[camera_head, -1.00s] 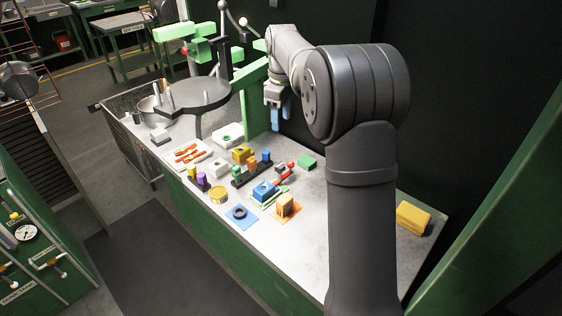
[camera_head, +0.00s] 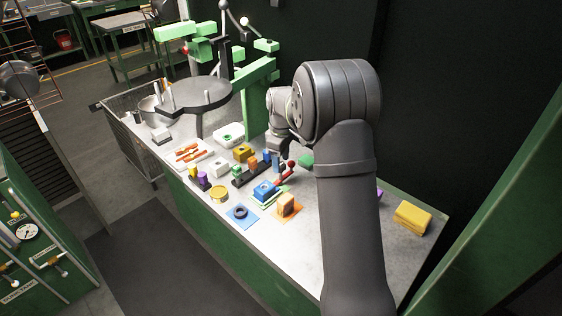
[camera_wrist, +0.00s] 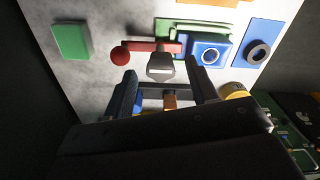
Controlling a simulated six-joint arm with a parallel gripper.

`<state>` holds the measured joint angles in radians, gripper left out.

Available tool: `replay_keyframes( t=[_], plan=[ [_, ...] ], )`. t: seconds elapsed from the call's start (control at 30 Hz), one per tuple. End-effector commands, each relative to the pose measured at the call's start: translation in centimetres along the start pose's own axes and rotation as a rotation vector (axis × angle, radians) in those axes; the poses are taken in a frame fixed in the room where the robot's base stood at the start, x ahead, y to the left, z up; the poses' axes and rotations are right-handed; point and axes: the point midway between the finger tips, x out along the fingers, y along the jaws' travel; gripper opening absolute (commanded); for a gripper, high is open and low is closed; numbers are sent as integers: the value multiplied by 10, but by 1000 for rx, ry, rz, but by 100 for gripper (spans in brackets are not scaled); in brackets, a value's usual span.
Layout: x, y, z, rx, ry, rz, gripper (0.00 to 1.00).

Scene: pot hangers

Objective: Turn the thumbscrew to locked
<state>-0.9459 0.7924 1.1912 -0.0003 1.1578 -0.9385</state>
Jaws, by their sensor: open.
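A small grey block (camera_wrist: 160,66) shows between my fingertips in the wrist view. It may be the thumbscrew's head, but its markings and angle are too small to read. In the head view the blue block (camera_head: 263,190) and red lever (camera_head: 287,171) sit mid-bench. My gripper (camera_wrist: 161,72) is open and empty, pointing down over the grey block. In the head view my gripper (camera_head: 279,147) is partly hidden by my arm.
A green block (camera_wrist: 72,41) lies left of the lever in the wrist view. A blue mat with a black ring (camera_head: 240,212), an orange block (camera_head: 287,204) and a yellow tin (camera_head: 219,194) stand near the front edge. A black round platform (camera_head: 205,95) stands farther back.

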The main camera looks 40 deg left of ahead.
Motion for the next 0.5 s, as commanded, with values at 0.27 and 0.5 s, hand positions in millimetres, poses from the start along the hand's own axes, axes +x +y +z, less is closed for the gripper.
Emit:
replay_keyframes(
  t=[0.27, 0.5],
  plan=[
    [11, 0, 0, 0, 0, 0, 53],
    [11, 0, 0, 0, 0, 0, 37]
  ],
)
